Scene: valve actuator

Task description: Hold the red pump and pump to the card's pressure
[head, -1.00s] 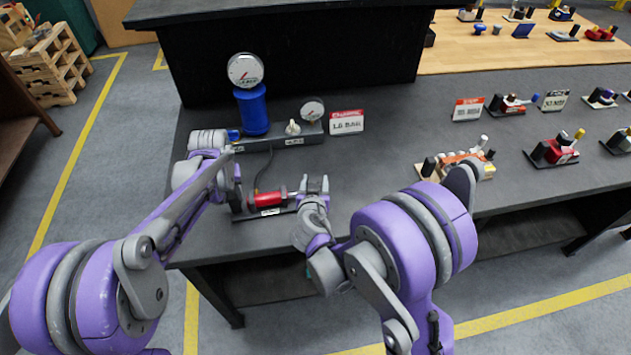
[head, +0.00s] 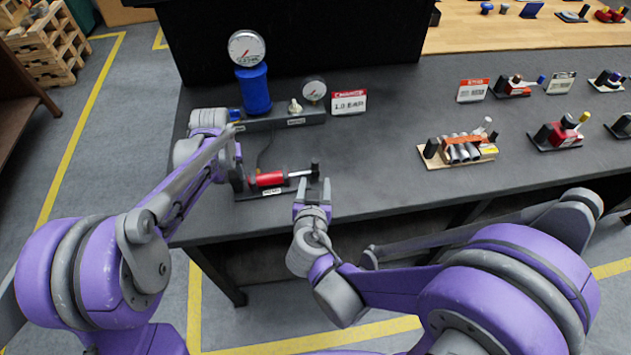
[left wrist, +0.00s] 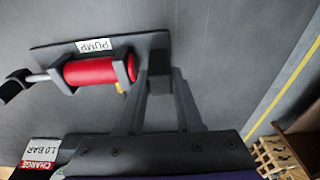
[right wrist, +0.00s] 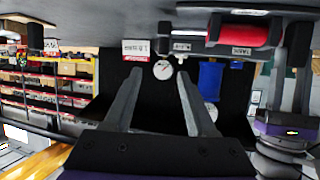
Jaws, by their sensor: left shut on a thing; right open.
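The red pump (head: 270,179) lies on its dark base on the bench, with its metal rod out to the right and a black handle (head: 315,170) at the rod's end. In the left wrist view the red pump (left wrist: 92,71) is sideways beside the fingers. My left gripper (head: 236,184) is shut at the pump's left end; the left wrist view shows its fingers (left wrist: 160,82) at the dark end of the mount. My right gripper (head: 313,184) is open and empty, just in front of the handle. The card (head: 349,103) reads 1.0 BAR.
A large gauge (head: 246,48) tops a blue tank (head: 254,90); a smaller gauge (head: 314,90) stands beside a pale knob (head: 295,106). Their needle readings are too small to tell. A wooden-based fixture (head: 458,150) stands to the right. The bench between is clear.

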